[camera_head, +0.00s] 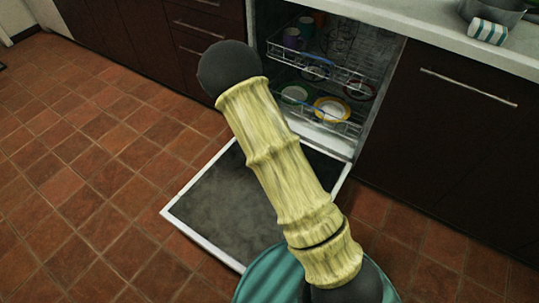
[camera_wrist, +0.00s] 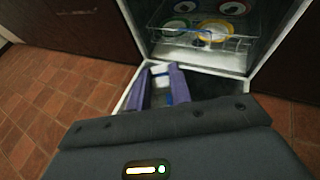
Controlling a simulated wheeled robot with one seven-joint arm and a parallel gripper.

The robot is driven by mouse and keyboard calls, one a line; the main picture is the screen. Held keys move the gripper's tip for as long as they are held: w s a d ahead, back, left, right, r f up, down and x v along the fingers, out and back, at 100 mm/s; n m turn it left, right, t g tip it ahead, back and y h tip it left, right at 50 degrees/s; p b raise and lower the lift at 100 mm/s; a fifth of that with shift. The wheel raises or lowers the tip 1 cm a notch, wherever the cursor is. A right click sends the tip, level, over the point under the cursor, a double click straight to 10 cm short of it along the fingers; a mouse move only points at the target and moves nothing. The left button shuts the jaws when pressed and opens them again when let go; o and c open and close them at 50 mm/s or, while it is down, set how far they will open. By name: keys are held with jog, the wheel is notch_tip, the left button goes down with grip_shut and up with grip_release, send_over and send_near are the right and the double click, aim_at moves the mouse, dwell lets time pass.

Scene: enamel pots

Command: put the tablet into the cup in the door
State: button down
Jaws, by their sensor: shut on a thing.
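In the wrist view, my gripper (camera_wrist: 162,72) shows two purple-grey fingers, shut on a small white and blue tablet (camera_wrist: 160,70). It is held over the open dishwasher door (camera_wrist: 125,98). In the head view, the door (camera_head: 212,205) lies folded down flat, its dark inner face up with a pale rim. My arm covers its right part and hides the gripper and the tablet there. I cannot make out the cup in the door in either view; the arm or the gripper may cover it.
The dishwasher's upper rack (camera_head: 317,66) holds mugs, and the lower rack (camera_head: 315,108) holds plates, one yellow-rimmed (camera_head: 332,108). Dark cabinets flank it. A pot (camera_head: 492,12) and a striped object (camera_head: 488,31) are on the counter (camera_head: 430,25). Tiled floor left of the door is clear.

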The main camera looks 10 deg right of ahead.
jog(key=w+f+m+g+h+b, duration=0.1)
jog(key=w+f+m+h+b, duration=0.1)
jog(key=w+f+b, duration=0.2)
jog(key=w+a+f+m+g+h+b, duration=0.1)
jog(key=f+b, duration=0.8)
jog(key=f, duration=0.9)
jog(key=w+m+g+h, duration=0.1)
jog(key=w+m+h, duration=0.1)
jog(key=w, duration=0.1)
jog(key=shift+w+f+m+b, duration=0.15)
jog(key=shift+f+m+b, duration=0.05)
jog(key=shift+m+b, duration=0.15)
notch_tip(320, 180, down, 10)
jog(key=b, duration=0.9)
jog(key=shift+f, duration=0.1)
jog(key=shift+h, duration=0.3)
jog(key=shift+f+b, duration=1.05)
jog(key=shift+f, duration=1.25)
jog(key=shift+f, duration=0.4)
jog(key=c, duration=1.2)
grip_release()
jog(key=shift+r, duration=0.1)
